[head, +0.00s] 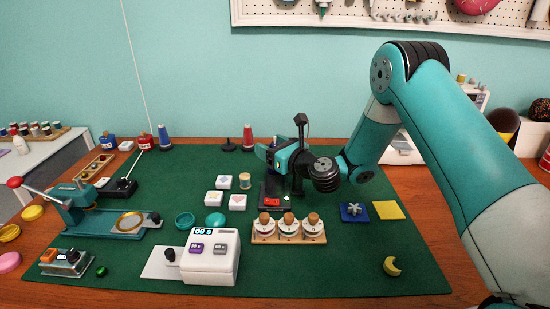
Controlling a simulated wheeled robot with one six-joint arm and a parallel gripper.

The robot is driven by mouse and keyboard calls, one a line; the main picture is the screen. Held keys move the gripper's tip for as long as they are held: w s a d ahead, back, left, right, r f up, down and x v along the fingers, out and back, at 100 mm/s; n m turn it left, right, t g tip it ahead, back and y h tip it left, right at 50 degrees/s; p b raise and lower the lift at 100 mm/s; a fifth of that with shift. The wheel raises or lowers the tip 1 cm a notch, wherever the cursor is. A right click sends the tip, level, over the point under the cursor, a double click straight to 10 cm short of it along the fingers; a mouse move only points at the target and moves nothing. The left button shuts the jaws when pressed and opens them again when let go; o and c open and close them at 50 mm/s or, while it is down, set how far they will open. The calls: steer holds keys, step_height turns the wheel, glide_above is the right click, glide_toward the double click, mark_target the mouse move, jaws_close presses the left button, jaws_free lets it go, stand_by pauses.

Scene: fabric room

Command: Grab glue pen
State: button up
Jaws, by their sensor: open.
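I cannot pick out a glue pen for certain in the head view. A slim white bottle (20,146) stands on the side table at the far left, but I cannot tell whether it is the pen. My gripper (266,154) is open above the back middle of the green mat (340,278), with its teal fingers toward the left. It is near a small wooden spool (246,181) and over a dark stand with a red part (272,202). The gripper and wrist partly hide the stand, and anything between the fingers is too small to make out.
A rack of corked jars (289,237) stands in front of the gripper. A white box with a display (210,257) is left of it. A lever press (80,205) is at left. The front right mat is mostly clear.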

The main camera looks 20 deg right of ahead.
steer(key=shift+w, duration=0.2)
steer(key=c, duration=1)
steer(key=shift+r, duration=0.1)
